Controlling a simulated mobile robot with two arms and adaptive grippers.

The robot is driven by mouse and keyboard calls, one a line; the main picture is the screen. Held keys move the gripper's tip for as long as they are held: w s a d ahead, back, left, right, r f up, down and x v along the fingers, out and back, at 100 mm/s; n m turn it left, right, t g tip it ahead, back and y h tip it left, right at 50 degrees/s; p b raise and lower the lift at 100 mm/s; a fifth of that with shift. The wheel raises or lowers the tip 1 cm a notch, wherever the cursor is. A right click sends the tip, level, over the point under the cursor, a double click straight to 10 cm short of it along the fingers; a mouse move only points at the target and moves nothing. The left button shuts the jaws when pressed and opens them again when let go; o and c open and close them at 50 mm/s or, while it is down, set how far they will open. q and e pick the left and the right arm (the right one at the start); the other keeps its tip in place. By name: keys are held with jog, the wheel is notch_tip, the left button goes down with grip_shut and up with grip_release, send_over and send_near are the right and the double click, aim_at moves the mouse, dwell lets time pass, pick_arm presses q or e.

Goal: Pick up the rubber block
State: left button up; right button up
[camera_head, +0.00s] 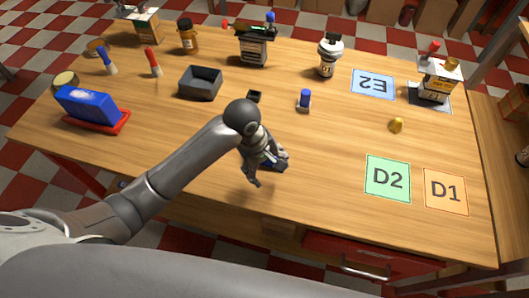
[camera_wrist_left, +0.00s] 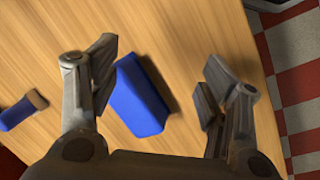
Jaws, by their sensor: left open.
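A plain blue block, which looks like the rubber block (camera_wrist_left: 140,97), lies on the wooden table in the left wrist view. It sits between the fingers of my left gripper (camera_wrist_left: 163,75), close to the left finger, with a wide gap to the right finger. The gripper is open and holds nothing. In the head view my left gripper (camera_head: 265,171) points down near the table's front middle and hides most of the block. I cannot tell whether a finger touches it. My right gripper is not in view.
A dark open bin (camera_head: 201,84), a small black piece (camera_head: 254,96) and a blue peg (camera_head: 305,99) stand behind the gripper. A blue box (camera_head: 87,105) rests on a red tray at left. Marked mats D2 (camera_head: 387,195) and D1 (camera_head: 446,208) lie at right. The front-left tabletop is clear.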

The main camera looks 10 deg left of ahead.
pick_arm(q)
jog(key=w+a+r+n, duration=0.2)
jog(key=n, duration=0.1)
jog(key=w+a+r+n+y, duration=0.1)
jog(key=w+a+r+n, duration=0.1)
jog(key=w, duration=0.1)
jog(key=w+a+r+n+g+y, duration=0.1)
jog(key=w+a+r+n, duration=0.1)
jog(key=n, duration=0.1)
jog(key=shift+w+r+n, duration=0.15)
jog(key=shift+w+n, duration=0.1)
jog(key=shift+n, duration=0.05)
notch_tip(320, 180, down, 5)
jog(key=shift+f, duration=0.1)
jog(key=f, duration=0.1)
jog(key=f+p, duration=0.1)
jog(key=f, duration=0.3)
jog(key=shift+a, duration=0.35)
jog(key=shift+c, duration=0.2)
jog(key=shift+r, duration=0.1)
jog(key=c, duration=1.1)
